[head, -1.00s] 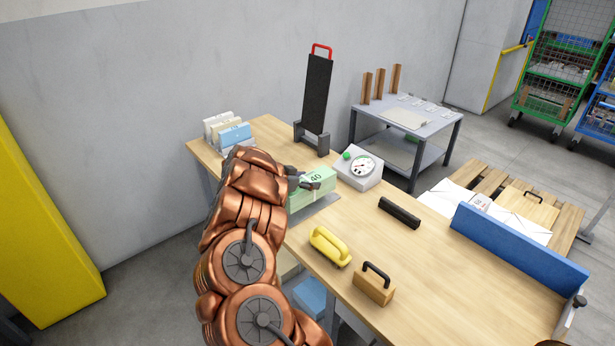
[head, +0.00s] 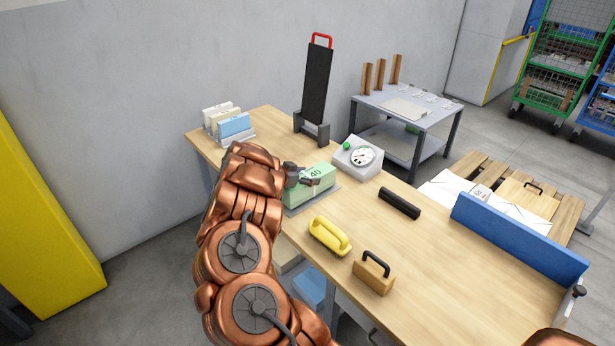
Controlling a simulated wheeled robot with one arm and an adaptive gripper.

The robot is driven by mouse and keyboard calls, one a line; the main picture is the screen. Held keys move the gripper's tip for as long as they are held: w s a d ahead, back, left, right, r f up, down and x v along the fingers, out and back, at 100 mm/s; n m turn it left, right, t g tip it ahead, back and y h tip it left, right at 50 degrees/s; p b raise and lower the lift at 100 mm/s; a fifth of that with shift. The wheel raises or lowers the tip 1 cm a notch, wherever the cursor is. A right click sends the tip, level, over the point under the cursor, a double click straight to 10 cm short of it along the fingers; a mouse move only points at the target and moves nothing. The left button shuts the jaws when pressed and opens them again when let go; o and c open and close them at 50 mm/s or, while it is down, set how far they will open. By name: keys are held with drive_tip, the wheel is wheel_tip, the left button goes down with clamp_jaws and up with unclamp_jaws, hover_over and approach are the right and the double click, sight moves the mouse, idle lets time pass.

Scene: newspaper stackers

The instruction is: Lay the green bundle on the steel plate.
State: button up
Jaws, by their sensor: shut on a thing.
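My copper arm hides the left side of the bundle and plate.
A dial scale (head: 359,157) with a green knob stands just behind the bundle. A tall black board (head: 316,85) and a rack of blue and white bundles (head: 233,126) are farther back. A yellow-handled brush (head: 330,237), wooden block (head: 373,273) and black bar (head: 399,203) lie nearer.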

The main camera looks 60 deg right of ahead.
drive_tip(key=shift+f, duration=0.45)
idle(0.3)
drive_tip(key=o, duration=1.9)
drive_tip(key=shift+f, duration=0.1)
drive_tip(key=shift+a, duration=0.1)
wheel_tip(320, 180, up, 5)
hover_over(293, 197)
drive_tip(key=w, duration=0.4)
drive_tip(key=shift+a+r, duration=0.2)
drive_tip(key=shift+a, duration=0.15)
